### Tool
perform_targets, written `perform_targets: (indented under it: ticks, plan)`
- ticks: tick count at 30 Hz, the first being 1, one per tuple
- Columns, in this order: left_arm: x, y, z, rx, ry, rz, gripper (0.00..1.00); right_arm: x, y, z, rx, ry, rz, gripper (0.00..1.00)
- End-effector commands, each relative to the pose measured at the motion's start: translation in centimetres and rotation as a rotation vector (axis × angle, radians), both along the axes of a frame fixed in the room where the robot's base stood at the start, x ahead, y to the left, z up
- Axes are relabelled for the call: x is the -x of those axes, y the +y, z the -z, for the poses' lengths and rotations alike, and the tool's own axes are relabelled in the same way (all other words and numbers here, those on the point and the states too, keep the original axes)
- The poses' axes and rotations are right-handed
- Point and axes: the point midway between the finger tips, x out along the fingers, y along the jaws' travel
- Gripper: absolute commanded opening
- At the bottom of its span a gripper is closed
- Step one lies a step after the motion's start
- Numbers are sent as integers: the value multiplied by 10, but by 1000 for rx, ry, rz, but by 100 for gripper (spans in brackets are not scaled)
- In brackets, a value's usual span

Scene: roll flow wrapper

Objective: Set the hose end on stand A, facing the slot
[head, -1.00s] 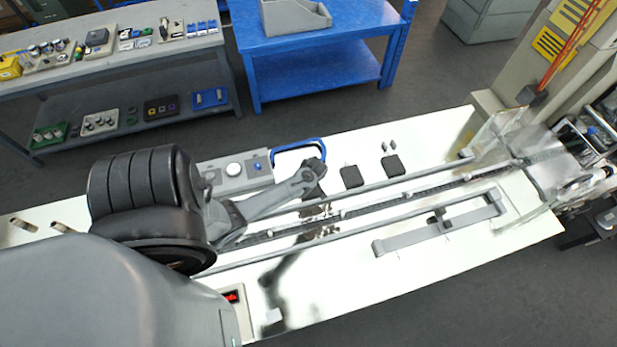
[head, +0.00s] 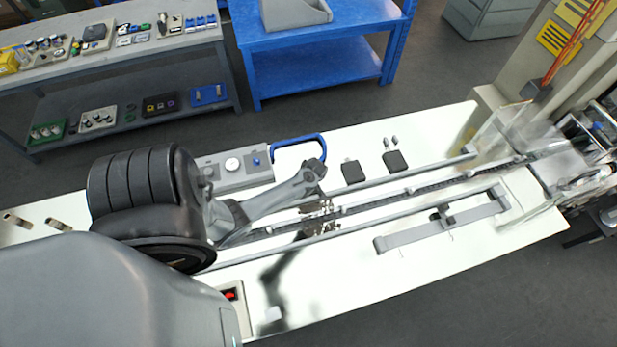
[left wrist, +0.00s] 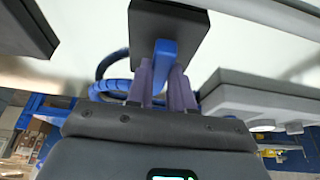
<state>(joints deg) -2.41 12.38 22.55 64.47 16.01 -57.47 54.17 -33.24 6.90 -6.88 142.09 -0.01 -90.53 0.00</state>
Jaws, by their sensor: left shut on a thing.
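My left gripper (left wrist: 166,88) is shut on the end of the blue hose (left wrist: 163,62), its two purplish fingers on either side of it. In the left wrist view the hose end lies over a black square block (left wrist: 142,25), apparently one of the stands; whether it touches is unclear. In the head view my left wrist (head: 312,170) hides the fingers and hose end, and the blue hose (head: 297,139) loops behind it. Two black stands (head: 352,171) (head: 394,161) stand to the right. Stand letters and the slot cannot be made out. My right gripper is out of view.
A grey control box (head: 230,168) with a white dial stands left of the hose loop. Long rails (head: 400,185) and a chain channel run along the white machine bed in front. A grey bracket (head: 440,228) lies farther right. Bare bed separates the stands.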

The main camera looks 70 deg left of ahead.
Motion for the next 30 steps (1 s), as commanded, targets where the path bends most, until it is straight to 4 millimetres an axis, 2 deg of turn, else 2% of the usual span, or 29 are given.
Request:
perform_targets:
  ticks: [30]
  plan:
    - [0,0,12,0,0,-1,0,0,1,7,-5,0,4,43]
